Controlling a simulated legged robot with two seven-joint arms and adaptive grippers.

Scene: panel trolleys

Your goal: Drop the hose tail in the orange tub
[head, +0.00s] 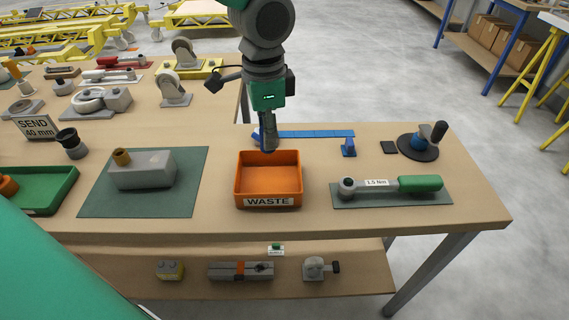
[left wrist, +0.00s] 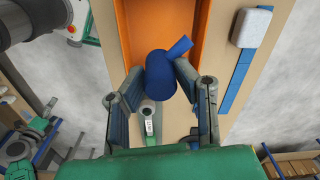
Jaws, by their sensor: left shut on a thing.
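The orange tub (head: 268,182), labelled WASTE, stands on the workbench near its front edge. My left gripper (head: 268,143) points down at the tub's back rim in the head view. The hose tail (left wrist: 160,75) is a short dark blue piece with a stub at its upper right. My left gripper (left wrist: 158,72) is shut on it in the left wrist view, a finger on each side. The orange tub (left wrist: 145,25) shows beyond it in that view. In the head view the hose tail is mostly hidden by the fingers. My right gripper is in neither view.
A torque wrench (head: 390,185) lies on a mat right of the tub. A grey block (head: 145,170) sits on a green mat (head: 105,195) to the left. A blue strip (head: 315,134) lies behind. A lower shelf (head: 350,265) holds several parts.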

